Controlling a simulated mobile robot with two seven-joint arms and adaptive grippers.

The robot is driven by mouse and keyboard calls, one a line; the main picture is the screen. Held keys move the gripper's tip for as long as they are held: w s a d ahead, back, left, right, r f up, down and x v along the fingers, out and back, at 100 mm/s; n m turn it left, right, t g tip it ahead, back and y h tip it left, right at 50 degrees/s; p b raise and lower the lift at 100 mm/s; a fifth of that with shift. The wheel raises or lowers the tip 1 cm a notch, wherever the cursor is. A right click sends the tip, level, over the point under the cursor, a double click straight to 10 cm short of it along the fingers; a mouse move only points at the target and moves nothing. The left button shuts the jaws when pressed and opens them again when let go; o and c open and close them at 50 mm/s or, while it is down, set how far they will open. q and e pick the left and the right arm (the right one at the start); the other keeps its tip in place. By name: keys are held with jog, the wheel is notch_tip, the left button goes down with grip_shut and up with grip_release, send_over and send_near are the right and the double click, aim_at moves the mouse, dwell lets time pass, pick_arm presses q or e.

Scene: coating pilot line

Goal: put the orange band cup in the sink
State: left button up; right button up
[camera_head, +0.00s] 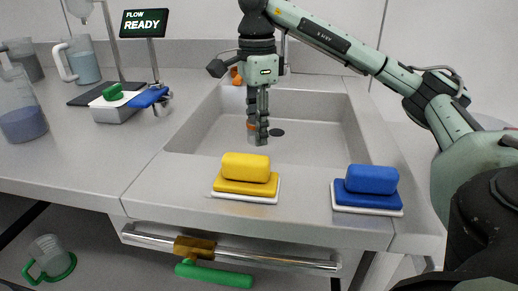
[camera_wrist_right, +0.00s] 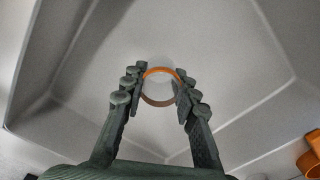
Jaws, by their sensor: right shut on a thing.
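The orange band cup (camera_head: 251,127) is in my right gripper (camera_head: 259,136), over the grey sink (camera_head: 322,133). In the head view the fingers hide much of the cup. In the right wrist view the cup's round orange rim (camera_wrist_right: 160,71) lies between the two fingers of my right gripper (camera_wrist_right: 160,86), with the pale sink floor (camera_wrist_right: 200,45) behind it. The fingers are closed on its sides. I cannot tell whether the cup touches the sink floor. My left gripper is not in view.
A yellow sponge (camera_head: 247,168) and a blue sponge (camera_head: 371,180) lie on the front ledge. A dark drain (camera_head: 277,132) shows in the sink. Jugs, including one with bluish liquid (camera_head: 84,64), and a FLOW READY sign (camera_head: 144,23) stand at left. An orange object (camera_head: 236,76) is behind.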

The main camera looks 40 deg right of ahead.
jog(key=shift+w+d+f, duration=0.45)
jog(key=shift+w+d, duration=0.1)
jog(key=shift+d, duration=0.1)
notch_tip(320, 180, down, 3)
jog(key=shift+d+f, duration=0.1)
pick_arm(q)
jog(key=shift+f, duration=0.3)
pick_arm(e)
jog(key=shift+f, duration=0.45)
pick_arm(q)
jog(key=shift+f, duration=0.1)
pick_arm(e)
jog(key=shift+f, duration=0.15)
jog(key=o, duration=1.1)
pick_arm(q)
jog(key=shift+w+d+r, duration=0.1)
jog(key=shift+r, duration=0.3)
